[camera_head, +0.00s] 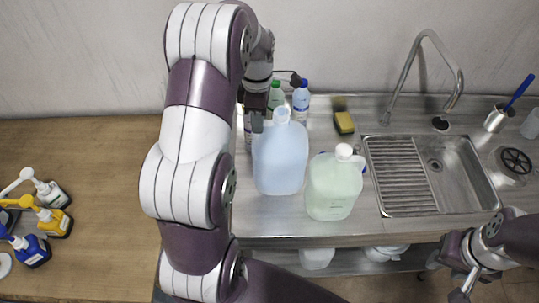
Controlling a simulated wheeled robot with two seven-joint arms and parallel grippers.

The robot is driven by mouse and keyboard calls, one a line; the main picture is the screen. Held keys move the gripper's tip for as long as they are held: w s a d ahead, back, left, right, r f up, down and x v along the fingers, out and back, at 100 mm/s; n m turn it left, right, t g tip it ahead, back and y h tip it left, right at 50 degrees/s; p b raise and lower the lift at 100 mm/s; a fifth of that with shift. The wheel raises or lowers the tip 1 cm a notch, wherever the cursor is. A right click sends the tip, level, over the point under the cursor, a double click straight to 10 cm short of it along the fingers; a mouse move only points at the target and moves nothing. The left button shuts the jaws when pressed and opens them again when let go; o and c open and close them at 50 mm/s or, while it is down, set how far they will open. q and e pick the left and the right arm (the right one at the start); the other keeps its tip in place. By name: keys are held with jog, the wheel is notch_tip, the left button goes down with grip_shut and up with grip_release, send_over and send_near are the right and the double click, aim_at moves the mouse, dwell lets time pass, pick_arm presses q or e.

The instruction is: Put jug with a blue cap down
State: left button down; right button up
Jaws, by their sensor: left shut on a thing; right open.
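The jug with a blue cap (281,160) is a large translucent pale blue jug, upright at the left part of the metal counter. Its cap is pale blue. My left gripper (262,122) reaches down from above at the jug's upper left, beside the cap, and is shut on it. The exact grip is partly hidden, and I cannot tell whether the jug's base touches the counter. My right gripper (462,284) is open and empty at the lower right, in front of the counter.
A pale green jug (333,188) with a white cap stands close at the right. Small bottles (301,101) stand behind. A yellow sponge (344,123), a sink (448,172) and a tap (424,70) are further right.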

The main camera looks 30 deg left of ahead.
aim_at(261, 143)
pick_arm(q)
jog(key=f, duration=0.1)
jog(key=f+b, duration=0.1)
jog(key=f, duration=0.1)
jog(key=shift+s+f, duration=0.2)
jog(key=shift+s, duration=0.05)
jog(key=shift+w+f+p, duration=0.25)
jog(key=shift+f+p, duration=0.05)
jog(key=shift+p, duration=0.25)
jog(key=f, duration=0.2)
jog(key=f+p, duration=0.1)
jog(key=f, duration=0.1)
jog(key=f+p, duration=0.1)
jog(key=f, duration=0.1)
jog(key=shift+w, duration=0.35)
jog(key=shift+f, duration=0.15)
jog(key=shift+w+f, duration=0.1)
jog(key=shift+w, duration=0.1)
jog(key=c, duration=1)
grip_release()
jog(key=shift+w, duration=0.1)
jog(key=shift+s, duration=0.2)
pick_arm(e)
jog(key=shift+w, duration=0.5)
